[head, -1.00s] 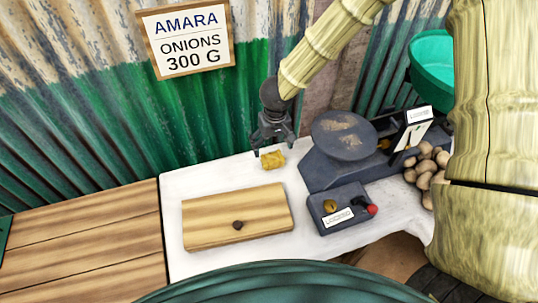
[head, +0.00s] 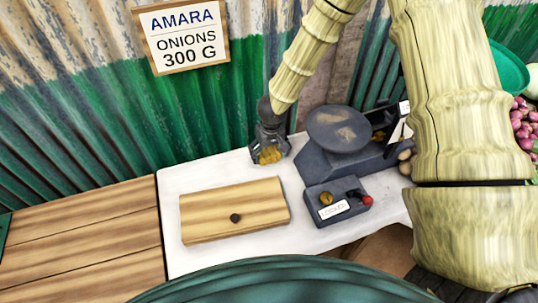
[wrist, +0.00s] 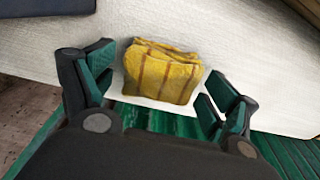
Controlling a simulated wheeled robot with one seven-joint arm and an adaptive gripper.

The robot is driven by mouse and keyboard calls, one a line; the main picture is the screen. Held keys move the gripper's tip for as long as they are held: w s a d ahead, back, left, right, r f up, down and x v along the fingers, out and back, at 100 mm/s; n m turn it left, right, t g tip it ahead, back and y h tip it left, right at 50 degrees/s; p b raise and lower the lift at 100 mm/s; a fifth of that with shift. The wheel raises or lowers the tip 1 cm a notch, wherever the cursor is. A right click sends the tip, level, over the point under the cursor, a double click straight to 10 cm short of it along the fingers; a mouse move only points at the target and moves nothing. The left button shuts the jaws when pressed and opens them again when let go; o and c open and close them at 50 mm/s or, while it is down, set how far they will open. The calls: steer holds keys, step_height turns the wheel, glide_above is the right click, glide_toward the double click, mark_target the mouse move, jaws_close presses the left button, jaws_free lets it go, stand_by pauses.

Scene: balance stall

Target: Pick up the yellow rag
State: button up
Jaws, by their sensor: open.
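The yellow rag (head: 269,155) is a small folded bundle on the white tabletop, at its back edge by the corrugated wall. In the wrist view the rag (wrist: 163,72) shows brown stripes and lies between the two fingers, nearer their tips. My gripper (head: 269,152) is right at the rag in the head view and partly covers it. In the wrist view my gripper (wrist: 158,92) is open, with a gap visible on each side of the rag.
A dark scale with a round pan (head: 338,128) stands just right of my gripper. A wooden board (head: 235,211) with a dark knob lies in front. A small dark box (head: 337,201) with a red knob sits right of the board. The corrugated wall (head: 120,110) rises close behind.

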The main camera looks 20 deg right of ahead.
mark_target(269, 151)
steer(key=shift+c, duration=0.3)
steer(key=c, duration=1.1)
steer(key=shift+o, duration=0.2)
step_height(269, 151, up, 10)
steer(key=shift+f+p, duration=0.1)
steer(key=shift+p, duration=0.3)
steer(key=o, duration=0.4)
steer(key=c, duration=0.3)
